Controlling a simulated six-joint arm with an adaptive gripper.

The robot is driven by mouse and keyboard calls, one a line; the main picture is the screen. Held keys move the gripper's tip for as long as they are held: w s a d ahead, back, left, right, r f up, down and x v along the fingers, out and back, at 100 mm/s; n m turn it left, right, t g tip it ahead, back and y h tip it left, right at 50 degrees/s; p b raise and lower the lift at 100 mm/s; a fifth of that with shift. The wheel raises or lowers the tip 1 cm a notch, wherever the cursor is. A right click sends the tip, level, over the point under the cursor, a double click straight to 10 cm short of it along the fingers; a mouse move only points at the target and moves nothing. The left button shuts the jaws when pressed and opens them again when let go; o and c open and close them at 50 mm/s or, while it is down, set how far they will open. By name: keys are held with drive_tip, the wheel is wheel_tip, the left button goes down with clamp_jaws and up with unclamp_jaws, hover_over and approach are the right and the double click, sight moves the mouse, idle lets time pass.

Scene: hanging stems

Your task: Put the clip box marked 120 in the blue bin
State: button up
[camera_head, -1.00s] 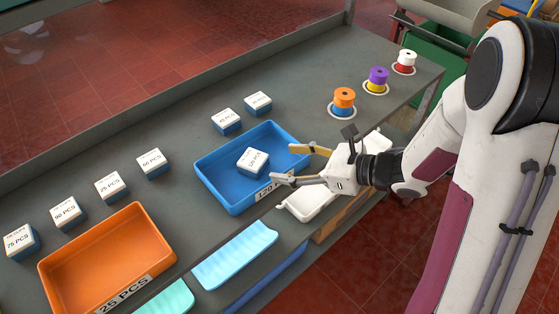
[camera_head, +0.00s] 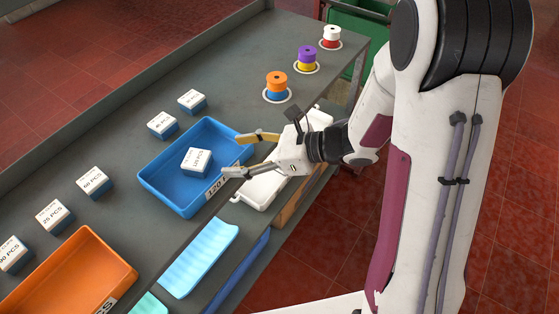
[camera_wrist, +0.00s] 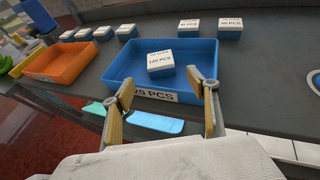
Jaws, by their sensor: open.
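The clip box marked 120 (camera_head: 196,161) is white on top and blue below. It lies inside the blue bin (camera_head: 153,184), on its floor, and also shows in the wrist view (camera_wrist: 160,64). The bin's front label reads 120 PCS. My gripper (camera_head: 238,154) is open and empty at the bin's right side. In the wrist view my gripper's fingers (camera_wrist: 163,103) stand apart at the bin's front wall, with the box beyond them and between them.
An orange bin (camera_head: 118,262) stands at the lower left. Several other clip boxes (camera_head: 92,181) sit along the back of the grey table. Stacked spools (camera_head: 277,85) stand at the far right. A white lidded case (camera_head: 262,188) and a light blue tray (camera_head: 200,260) lie along the front edge.

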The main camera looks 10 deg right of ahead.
drive_tip(key=shift+w+d+r+m+t+h, duration=0.3)
drive_tip(key=shift+w+d+m+h, duration=0.1)
drive_tip(key=shift+w+m, duration=0.2)
drive_tip(key=w+d+r+m+t+h, duration=0.4)
drive_tip(key=w+d+r+m+h, duration=0.15)
drive_tip(key=d+m, duration=0.45)
drive_tip(key=s+d+r+m+h, duration=0.4)
drive_tip(key=d+r+m+h, duration=0.3)
drive_tip(key=m, duration=0.8)
drive_tip(key=s+d+m+g+h, duration=0.1)
drive_tip(key=s+d+m+g, duration=0.15)
drive_tip(key=s+m, duration=1)
drive_tip(key=s+a+m+g+y, duration=0.1)
drive_tip(key=s+a+m, duration=0.3)
drive_tip(key=s+m, duration=0.6)
drive_tip(key=shift+s+a+f+m+g+y, duration=0.25)
drive_tip(key=shift+s+m+g+y, duration=0.15)
drive_tip(key=shift+s, duration=0.6)
